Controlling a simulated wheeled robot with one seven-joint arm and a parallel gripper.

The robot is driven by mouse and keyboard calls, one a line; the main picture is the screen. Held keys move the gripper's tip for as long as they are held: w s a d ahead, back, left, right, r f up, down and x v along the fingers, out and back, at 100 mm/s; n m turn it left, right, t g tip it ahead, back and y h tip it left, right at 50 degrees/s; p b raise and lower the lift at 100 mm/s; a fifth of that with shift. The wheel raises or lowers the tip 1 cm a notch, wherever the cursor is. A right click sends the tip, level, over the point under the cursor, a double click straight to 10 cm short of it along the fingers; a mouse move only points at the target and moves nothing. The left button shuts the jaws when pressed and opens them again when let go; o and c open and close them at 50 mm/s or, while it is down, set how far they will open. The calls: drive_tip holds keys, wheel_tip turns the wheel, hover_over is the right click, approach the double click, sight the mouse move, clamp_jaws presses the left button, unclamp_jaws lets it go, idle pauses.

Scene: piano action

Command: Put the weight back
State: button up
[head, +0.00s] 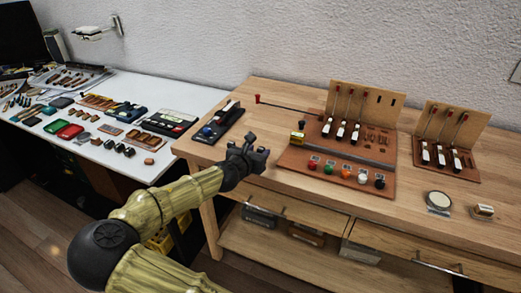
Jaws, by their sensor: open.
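My gripper (258,153) is over the left front part of the wooden workbench (240,185), and I see nothing held in it. It is left of the brown piano action board (345,155). A small yellow and dark block (297,136) is at the board's left edge. I cannot tell which piece is the weight.
A black device with a blue knob (222,122) stands left of my gripper. A red-tipped rod (285,104) reaches toward the board. A second board (450,145), a round disc (438,201) and a small block (483,211) are at right. A white table (185,95) holds many tools.

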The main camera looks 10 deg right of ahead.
drive_tip(key=v, duration=0.9)
drive_tip(key=shift+p, duration=0.4)
drive_tip(key=shift+r, duration=0.1)
idle(0.8)
